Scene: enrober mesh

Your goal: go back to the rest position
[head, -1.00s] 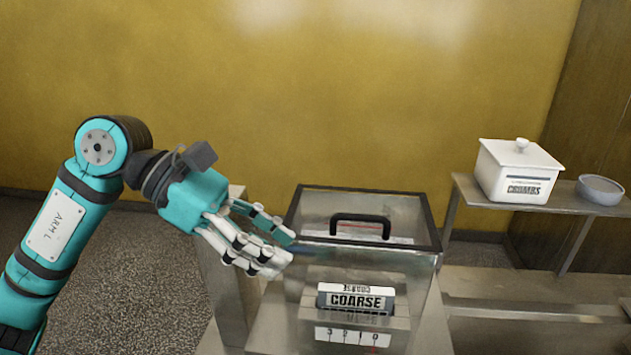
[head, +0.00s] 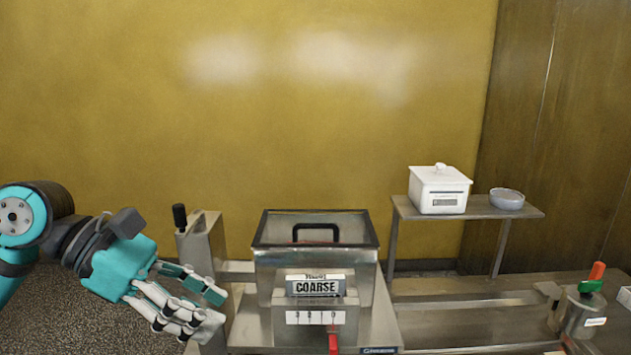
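My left gripper (head: 200,308) is at the lower left of the head view, to the left of the metal machine. Its white and teal fingers are spread and point right and down, with nothing seen between them. It is apart from the clear-lidded box. My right gripper is not in the picture.
A box with a clear lid and black handle (head: 316,232) stands at the centre, with a COARSE plate (head: 315,286) in front. A red lever (head: 333,343) hangs below. A white lidded crock (head: 438,189) and grey bowl (head: 507,199) stand on a shelf (head: 405,208). A metal pot (head: 577,316) is at right.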

